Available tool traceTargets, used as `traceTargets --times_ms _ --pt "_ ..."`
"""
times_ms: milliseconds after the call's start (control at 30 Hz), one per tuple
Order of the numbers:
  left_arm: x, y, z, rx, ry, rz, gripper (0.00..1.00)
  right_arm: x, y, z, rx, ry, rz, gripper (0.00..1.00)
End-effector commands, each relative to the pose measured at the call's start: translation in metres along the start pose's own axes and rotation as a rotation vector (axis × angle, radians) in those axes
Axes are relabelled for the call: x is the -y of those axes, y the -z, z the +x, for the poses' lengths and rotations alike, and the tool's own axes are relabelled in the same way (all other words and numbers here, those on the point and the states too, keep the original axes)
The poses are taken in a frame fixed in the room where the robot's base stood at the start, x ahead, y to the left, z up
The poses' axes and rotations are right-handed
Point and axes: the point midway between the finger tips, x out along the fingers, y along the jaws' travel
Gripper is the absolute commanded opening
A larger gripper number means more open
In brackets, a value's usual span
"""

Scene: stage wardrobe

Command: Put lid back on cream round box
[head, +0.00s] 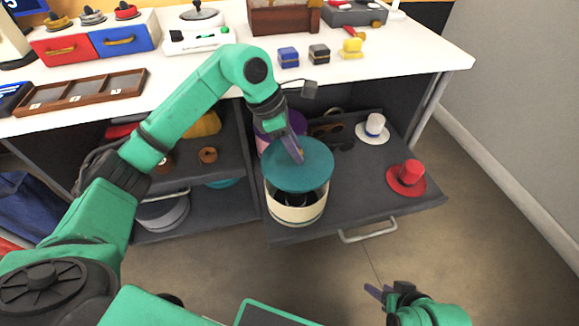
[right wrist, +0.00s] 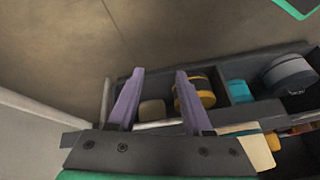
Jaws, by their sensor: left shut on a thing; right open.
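The cream round box (head: 296,214) stands in the pulled-out dark drawer. Its dark inside shows below the teal lid (head: 303,171). My left gripper (head: 297,150) is shut on the lid and holds it roughly level above the box. A gap shows between the lid and the box's front rim; the far rim is hidden behind the lid. My right gripper (head: 380,292) is open and empty, low in front of the drawer, well away from the box. Its two fingers also show apart in the right wrist view (right wrist: 160,72).
In the drawer (head: 350,205), a white hat (head: 374,126) and a red hat (head: 407,176) stand right of the box. A purple round box (head: 266,128) and sunglasses (head: 326,130) are behind it. The white counter (head: 420,55) with small items lies beyond. The floor in front is clear.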

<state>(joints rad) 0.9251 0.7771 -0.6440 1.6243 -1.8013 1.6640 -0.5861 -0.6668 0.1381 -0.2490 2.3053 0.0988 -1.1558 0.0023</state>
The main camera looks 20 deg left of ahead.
Motion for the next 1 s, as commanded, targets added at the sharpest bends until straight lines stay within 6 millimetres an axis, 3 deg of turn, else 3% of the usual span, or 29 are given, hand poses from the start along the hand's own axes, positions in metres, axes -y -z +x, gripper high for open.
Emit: traceTargets --times_ms 167,700,1000 --pt "-0.002 0.0 0.003 -0.001 -0.017 -0.043 0.0 0.005 0.004 0.0 -0.03 0.015 -0.003 0.5" --pt "-0.001 0.013 0.033 -0.003 -0.013 -0.04 0.0 0.047 0.015 0.05 -0.353 0.141 0.013 0.5" --pt "-0.001 0.023 0.056 -0.002 -0.014 -0.04 0.0 0.068 0.014 0.065 -0.549 0.206 0.059 0.5"
